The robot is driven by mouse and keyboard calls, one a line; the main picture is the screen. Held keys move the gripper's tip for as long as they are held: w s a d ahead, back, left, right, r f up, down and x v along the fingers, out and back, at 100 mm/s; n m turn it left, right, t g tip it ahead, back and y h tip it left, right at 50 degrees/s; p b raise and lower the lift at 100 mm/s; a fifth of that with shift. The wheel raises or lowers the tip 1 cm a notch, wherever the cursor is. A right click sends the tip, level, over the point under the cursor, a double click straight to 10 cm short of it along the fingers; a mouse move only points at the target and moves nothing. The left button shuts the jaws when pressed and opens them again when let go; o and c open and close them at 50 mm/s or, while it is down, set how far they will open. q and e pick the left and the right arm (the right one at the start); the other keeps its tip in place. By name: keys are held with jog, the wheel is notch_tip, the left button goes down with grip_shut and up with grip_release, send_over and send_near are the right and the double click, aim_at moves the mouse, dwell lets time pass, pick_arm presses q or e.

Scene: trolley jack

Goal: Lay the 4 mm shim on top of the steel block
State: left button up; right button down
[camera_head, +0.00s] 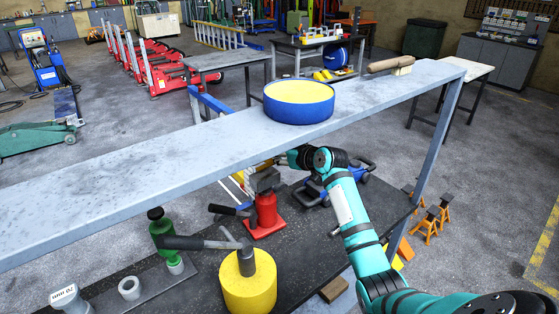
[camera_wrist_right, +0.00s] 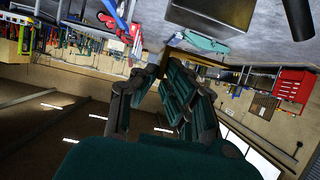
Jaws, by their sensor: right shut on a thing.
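My right gripper (camera_head: 286,159) reaches in just beyond the front edge of the long grey shelf, and the shelf partly hides it. Its dark fingers (camera_wrist_right: 160,88) also show in the right wrist view. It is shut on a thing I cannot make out. I cannot pick out the 4 mm shim in either view. A dark grey block (camera_head: 265,180) sits on top of a red bottle jack (camera_head: 267,212), below and left of the gripper. It may be the steel block, but I cannot be sure. My left gripper is not in view.
The long grey shelf (camera_head: 190,150) crosses above the dark lower bench top (camera_head: 205,270). A yellow cylinder (camera_head: 248,290), a green jack (camera_head: 162,232) and a white piece marked 20 mm (camera_head: 67,299) stand below.

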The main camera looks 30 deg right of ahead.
notch_tip(320, 180, down, 4)
jog(key=shift+r+p, duration=0.25)
jog(key=shift+p, duration=0.35)
jog(key=shift+f, duration=0.2)
jog(key=c, duration=1.5)
grip_release()
jog(key=shift+r, duration=0.1)
